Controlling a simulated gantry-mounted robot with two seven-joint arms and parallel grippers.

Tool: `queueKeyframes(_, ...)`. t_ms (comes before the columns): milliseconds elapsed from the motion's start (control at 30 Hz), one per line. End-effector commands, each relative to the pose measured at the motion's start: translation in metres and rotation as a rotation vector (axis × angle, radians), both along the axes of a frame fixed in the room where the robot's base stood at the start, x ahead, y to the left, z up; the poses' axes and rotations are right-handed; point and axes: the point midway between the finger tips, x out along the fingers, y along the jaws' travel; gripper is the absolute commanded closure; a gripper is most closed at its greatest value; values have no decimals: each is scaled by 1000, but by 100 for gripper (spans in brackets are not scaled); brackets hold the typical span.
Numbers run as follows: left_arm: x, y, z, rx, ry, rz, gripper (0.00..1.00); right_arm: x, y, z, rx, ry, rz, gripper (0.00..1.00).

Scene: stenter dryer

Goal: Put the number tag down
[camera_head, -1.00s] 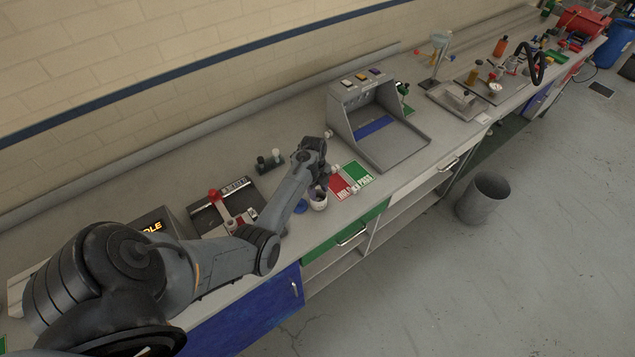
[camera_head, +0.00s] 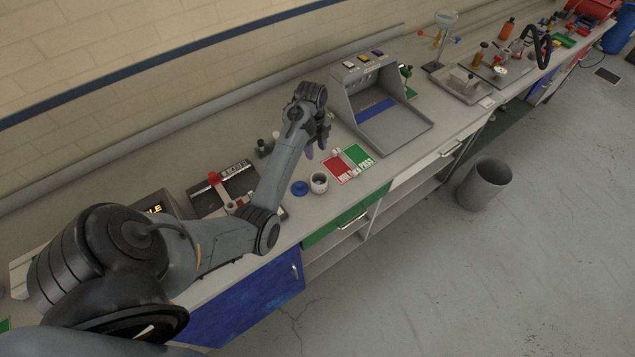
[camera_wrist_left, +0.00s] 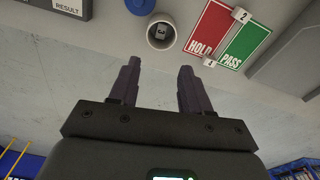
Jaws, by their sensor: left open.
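My left gripper (camera_head: 316,147) is open and raised over the bench; in the left wrist view its two dark fingers (camera_wrist_left: 159,68) stand apart with nothing between them. A small white cup (camera_head: 319,183) stands on the bench, and in the wrist view the cup (camera_wrist_left: 161,32) shows a grey piece inside that I cannot identify surely. The red HOLD and green PASS card (camera_wrist_left: 236,36) lies beside the cup. A white tag marked 2 (camera_wrist_left: 241,15) lies at its far edge, and another small numbered tag (camera_wrist_left: 210,62) at its near edge.
A blue lid (camera_head: 300,188) lies left of the cup. A black and grey device with a red knob (camera_head: 222,190) stands further left. A grey open-fronted box (camera_head: 381,110) stands right of the card. A grey bin (camera_head: 484,184) stands on the floor.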

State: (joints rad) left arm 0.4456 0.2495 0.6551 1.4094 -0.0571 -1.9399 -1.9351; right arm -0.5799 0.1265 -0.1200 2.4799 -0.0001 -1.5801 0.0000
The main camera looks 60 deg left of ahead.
Motion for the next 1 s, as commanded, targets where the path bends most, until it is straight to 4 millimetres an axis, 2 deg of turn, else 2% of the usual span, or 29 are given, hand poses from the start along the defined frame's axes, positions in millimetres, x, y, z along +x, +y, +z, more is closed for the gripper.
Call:
queueKeyframes(167,-21,-29,-18,154,10,191,52,0,1,0,3,0,-2,10)
queueKeyframes(267,-38,-65,-30,238,-32,335,52,0,1,0,5,1,-4,10)
queueKeyframes(367,-59,-116,-41,268,-103,480,52,0,2,0,8,0,-5,10)
queueKeyframes(500,-97,-197,-49,204,-199,680,52,0,2,0,10,1,-6,10)
queueKeyframes(600,-127,-249,-45,110,-232,816,52,0,3,0,11,1,-7,10)
queueKeyframes(700,-152,-291,-37,12,-239,936,52,0,3,0,10,1,-6,10)
queueKeyframes(833,-175,-325,-24,-85,-226,1051,52,0,2,0,9,0,-6,10)
queueKeyframes(1000,-187,-343,-16,-141,-212,1119,52,0,2,0,7,1,-4,10)
